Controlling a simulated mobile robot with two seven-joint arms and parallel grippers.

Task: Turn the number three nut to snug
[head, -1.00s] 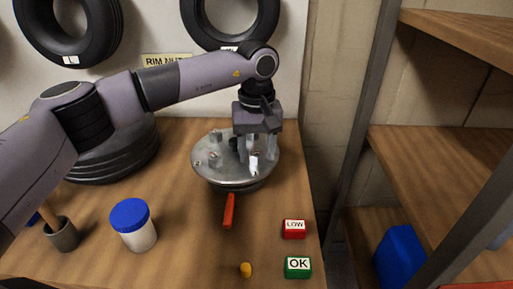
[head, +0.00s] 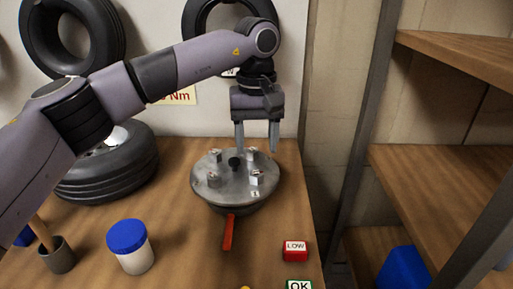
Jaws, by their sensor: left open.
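A round grey metal rim plate (head: 226,182) lies on the wooden bench, with several small upright nuts and a dark centre hub (head: 234,162) on top. One nut (head: 257,178) at the front right has a white marked face, and a small white tag (head: 255,193) sits at the rim edge near it; the numbers are too small to read. My left gripper (head: 257,148) is open, pointing down above the back right of the plate, its fingers apart near a nut (head: 252,154). I cannot tell whether they touch it. My right gripper is not in view.
A red handle (head: 229,232) sticks out at the plate's front. A red LOW block (head: 295,250) and a green OK block (head: 299,285) lie front right. A blue-lidded jar (head: 131,250), a cup (head: 58,256) and a tyre (head: 112,168) stand left. Shelves (head: 450,165) stand right.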

